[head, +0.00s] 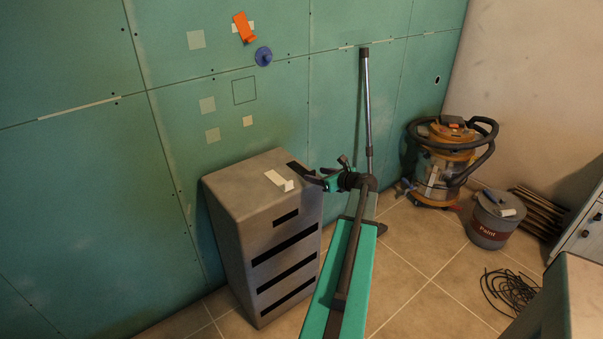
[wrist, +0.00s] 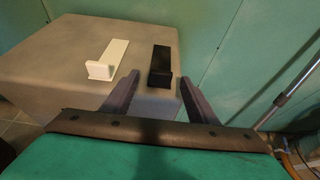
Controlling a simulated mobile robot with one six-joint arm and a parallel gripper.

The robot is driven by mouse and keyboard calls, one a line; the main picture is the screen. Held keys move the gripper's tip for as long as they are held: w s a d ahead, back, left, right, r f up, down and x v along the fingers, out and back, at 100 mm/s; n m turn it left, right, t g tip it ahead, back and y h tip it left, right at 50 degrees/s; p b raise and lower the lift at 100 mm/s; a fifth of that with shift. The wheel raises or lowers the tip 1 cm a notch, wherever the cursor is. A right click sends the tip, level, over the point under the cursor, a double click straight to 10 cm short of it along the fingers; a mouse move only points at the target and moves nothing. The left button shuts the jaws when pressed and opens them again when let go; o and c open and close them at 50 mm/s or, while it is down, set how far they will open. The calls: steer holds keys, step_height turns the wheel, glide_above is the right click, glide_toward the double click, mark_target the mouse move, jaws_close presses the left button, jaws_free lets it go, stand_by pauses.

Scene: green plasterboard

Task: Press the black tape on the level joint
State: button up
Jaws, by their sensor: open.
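The black tape piece (wrist: 161,62), a flat strip with a raised block at its near end, lies on top of the grey box. It also shows in the head view (head: 297,167), just beyond my gripper. My gripper (head: 312,177) is open and empty at the box's right edge. In the wrist view its fingers (wrist: 158,82) stand apart, with the near end of the black piece between and ahead of them. The level joint (head: 190,80) is the horizontal seam across the green wall. Light strips lie along parts of it, including one at the left (head: 80,108).
A white piece of like shape (head: 279,180) lies left of the black one on the grey box (head: 262,215). An orange piece (head: 244,28) and a blue disc (head: 263,56) are on the wall. A metal pole (head: 367,110) leans behind my arm. A vacuum (head: 440,165) stands right.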

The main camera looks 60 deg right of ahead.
mark_target(312, 172)
steer(key=shift+r+p+x, duration=0.2)
steer(key=shift+p+x, duration=0.5)
steer(key=shift+x, duration=1.25)
steer(key=shift+w+d+f, duration=0.25)
steer(key=shift+w+f, duration=0.1)
steer(key=shift+w, duration=0.25)
steer(key=c, duration=1.3)
steer(key=shift+r, duration=0.1)
